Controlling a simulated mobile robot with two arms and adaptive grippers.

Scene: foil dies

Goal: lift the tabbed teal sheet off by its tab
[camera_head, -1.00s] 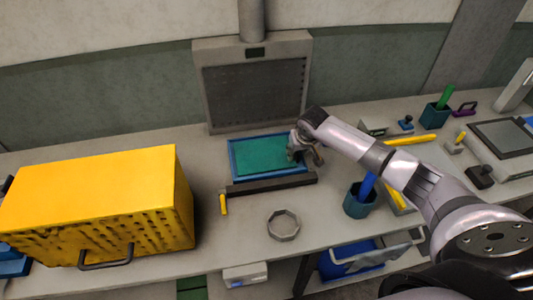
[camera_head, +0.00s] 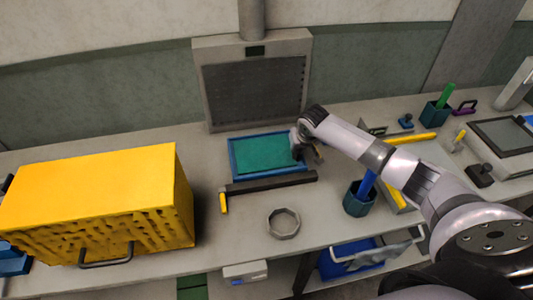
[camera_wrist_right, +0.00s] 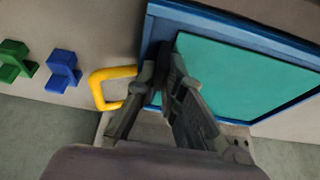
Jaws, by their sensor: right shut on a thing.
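The teal sheet (camera_head: 265,153) lies within the blue rim of a shallow tray (camera_head: 232,165) at the middle back of the bench. The sheet also shows in the right wrist view (camera_wrist_right: 235,80), with the tray's blue rim (camera_wrist_right: 240,22) around it. My right gripper (camera_head: 312,156) is at the tray's right end. In the right wrist view its fingers (camera_wrist_right: 167,72) are shut at the rim beside the sheet's edge, holding the sheet's tab, which the fingers hide. I cannot tell whether the sheet is raised. My left gripper is not in view.
A dark bar (camera_head: 270,183) with a yellow end lies just in front of the tray. A grey ring (camera_head: 283,223) lies nearer the front edge. A large yellow box (camera_head: 95,200) fills the left. A teal cup (camera_head: 360,200) stands right. A yellow loop (camera_wrist_right: 98,88) is close beside the gripper.

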